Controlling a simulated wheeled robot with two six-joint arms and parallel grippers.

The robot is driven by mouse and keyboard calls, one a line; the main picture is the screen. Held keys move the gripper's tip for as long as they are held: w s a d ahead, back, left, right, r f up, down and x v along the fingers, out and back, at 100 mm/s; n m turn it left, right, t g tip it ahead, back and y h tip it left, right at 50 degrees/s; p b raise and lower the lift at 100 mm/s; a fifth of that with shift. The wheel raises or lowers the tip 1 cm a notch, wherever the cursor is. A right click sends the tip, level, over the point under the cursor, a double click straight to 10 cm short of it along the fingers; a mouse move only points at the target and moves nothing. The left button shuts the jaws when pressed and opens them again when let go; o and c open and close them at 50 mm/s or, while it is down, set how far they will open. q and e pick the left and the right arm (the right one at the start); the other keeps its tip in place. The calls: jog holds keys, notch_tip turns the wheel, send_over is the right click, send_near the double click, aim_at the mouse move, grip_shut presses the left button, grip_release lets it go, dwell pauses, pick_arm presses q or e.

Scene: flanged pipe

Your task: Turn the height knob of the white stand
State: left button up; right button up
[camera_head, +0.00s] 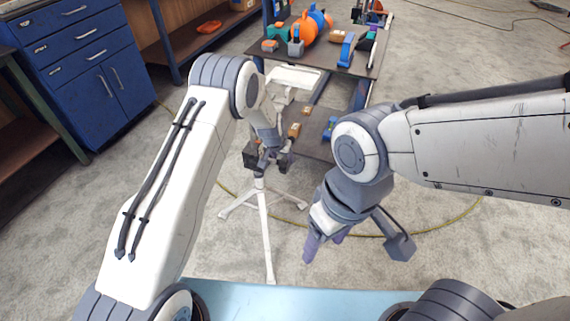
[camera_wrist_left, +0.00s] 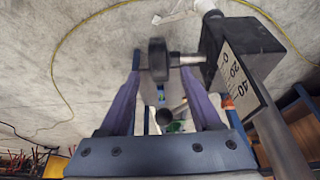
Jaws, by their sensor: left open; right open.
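The white stand (camera_head: 262,215) stands on splayed legs on the floor, with a white top (camera_head: 293,80) above. In the left wrist view, a black height knob (camera_wrist_left: 158,60) on a silver shaft juts from a dark block with a 0-20-40 scale (camera_wrist_left: 236,75). My left gripper (camera_head: 268,160) is at the stand's dark block; its open purple fingers also show in the left wrist view (camera_wrist_left: 160,68), with the knob at their tips, roughly between them. I cannot tell whether they touch it. My right gripper (camera_head: 323,245) is open and empty, pointing down, right of the stand.
A workbench (camera_head: 340,65) with an orange and blue pipe piece (camera_head: 303,27) and other parts stands behind the stand. Blue cabinets (camera_head: 85,60) are at the left. A yellow hose (camera_head: 440,225) lies on the floor.

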aim_at(285, 160)
pick_arm(q)
jog(key=x, duration=0.6)
jog(key=shift+f, duration=0.3)
grip_shut()
jog(key=shift+w+d, duration=0.1)
jog(key=shift+d, duration=0.05)
